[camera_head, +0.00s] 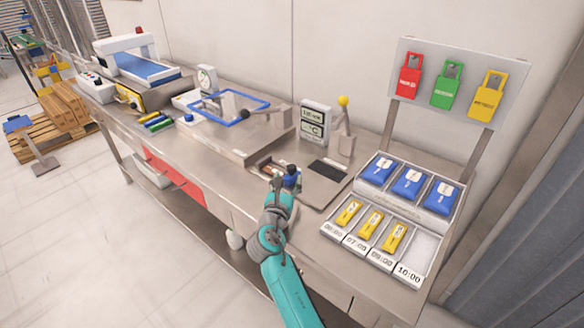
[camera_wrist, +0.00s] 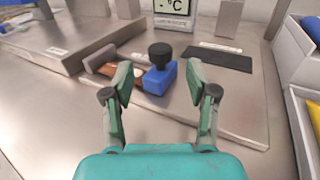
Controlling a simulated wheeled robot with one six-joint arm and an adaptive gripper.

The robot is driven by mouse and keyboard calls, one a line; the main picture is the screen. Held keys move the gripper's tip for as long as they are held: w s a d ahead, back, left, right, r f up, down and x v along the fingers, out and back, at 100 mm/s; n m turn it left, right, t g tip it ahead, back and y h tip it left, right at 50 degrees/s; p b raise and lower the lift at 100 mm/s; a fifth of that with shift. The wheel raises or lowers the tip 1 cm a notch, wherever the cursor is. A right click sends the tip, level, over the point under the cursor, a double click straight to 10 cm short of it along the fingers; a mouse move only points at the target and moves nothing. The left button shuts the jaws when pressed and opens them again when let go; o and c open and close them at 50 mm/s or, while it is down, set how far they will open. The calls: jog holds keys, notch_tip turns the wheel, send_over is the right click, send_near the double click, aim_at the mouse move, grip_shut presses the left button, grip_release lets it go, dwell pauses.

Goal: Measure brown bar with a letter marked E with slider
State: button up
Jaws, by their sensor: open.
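My gripper (camera_wrist: 160,84) is open, its two fingers spread on either side of a blue slider (camera_wrist: 158,77) with a round black knob on top. The fingers appear apart from the slider, with nothing held. In the head view my gripper (camera_head: 280,184) is at the front of the steel table, and the blue slider (camera_head: 292,177) shows just beyond it. A brown bar (camera_wrist: 130,73) lies left of the slider, partly hidden by the left finger. I cannot read any letter on it. A grey block lies behind the bar.
A display (camera_head: 314,120) showing °C stands behind the slider, with a dark pad (camera_wrist: 217,58) and a yellow-knobbed lever (camera_head: 344,101) nearby. Trays of blue and yellow items (camera_head: 371,222) stand to the right. A raised steel platform is to the left.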

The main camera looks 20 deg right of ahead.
aim_at(291, 171)
jog(key=shift+x, duration=3.15)
